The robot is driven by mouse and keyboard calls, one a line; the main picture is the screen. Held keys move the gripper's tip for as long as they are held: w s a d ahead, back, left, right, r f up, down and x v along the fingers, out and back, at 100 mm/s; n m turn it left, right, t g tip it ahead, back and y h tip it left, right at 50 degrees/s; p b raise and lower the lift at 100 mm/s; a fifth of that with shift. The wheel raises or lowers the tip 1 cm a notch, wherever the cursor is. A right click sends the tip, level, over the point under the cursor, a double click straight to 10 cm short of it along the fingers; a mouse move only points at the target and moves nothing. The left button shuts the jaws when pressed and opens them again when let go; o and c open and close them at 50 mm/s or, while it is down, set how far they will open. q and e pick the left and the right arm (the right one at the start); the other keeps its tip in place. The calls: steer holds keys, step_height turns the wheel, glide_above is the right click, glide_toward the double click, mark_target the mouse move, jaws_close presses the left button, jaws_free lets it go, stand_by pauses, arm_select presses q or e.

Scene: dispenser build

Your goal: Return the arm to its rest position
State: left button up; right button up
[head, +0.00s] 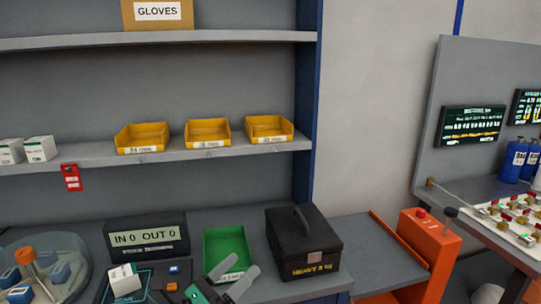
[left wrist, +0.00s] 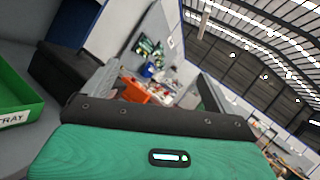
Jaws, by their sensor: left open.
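My left gripper (head: 238,268) is at the bottom centre of the head view, in front of the green tray (head: 222,249). Its two grey fingers are apart and nothing is between them. In the left wrist view the gripper (left wrist: 158,88) also shows open and empty, with its teal body across the bottom. The green tray shows at the left edge there (left wrist: 18,98). My right gripper is in neither view.
A black case (head: 303,243) stands right of the tray. The IN/OUT display (head: 146,238) and a white box (head: 124,280) are to the left. Yellow bins (head: 208,132) sit on the shelf above. An orange cart (head: 428,250) stands at the right.

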arm_select(q)
steer(key=s+a+f+n+g+y, duration=0.1)
steer(key=s+a+f+n+y, duration=0.2)
steer(key=a+f+n+y, duration=0.85)
steer(key=s+a+f+n+y, duration=0.35)
steer(key=f+n+y, duration=0.2)
steer(key=n, duration=1.25)
steer(key=s+f+n+g+h, duration=0.1)
steer(key=s+f+n+g, duration=0.4)
steer(key=s, duration=0.6)
steer(key=s+f+n+g, duration=0.4)
steer(key=s+f+g, duration=0.25)
steer(key=s, duration=0.35)
steer(key=s+f+x, duration=0.1)
steer(key=s+x, duration=0.2)
steer(key=x, duration=1.1)
steer(key=s+f+x, duration=0.1)
steer(key=s+x, duration=0.3)
steer(key=x, duration=1)
steer(key=s+a+f+g, duration=0.1)
steer(key=s+a+f, duration=0.1)
steer(key=s+f, duration=0.7)
steer(key=s+a+f, duration=0.2)
steer(key=s+f, duration=0.8)
steer(key=f, duration=0.2)
steer(key=shift+a+f+m+g, duration=0.25)
steer(key=shift+a+m+g, duration=0.1)
steer(key=shift+m, duration=0.1)
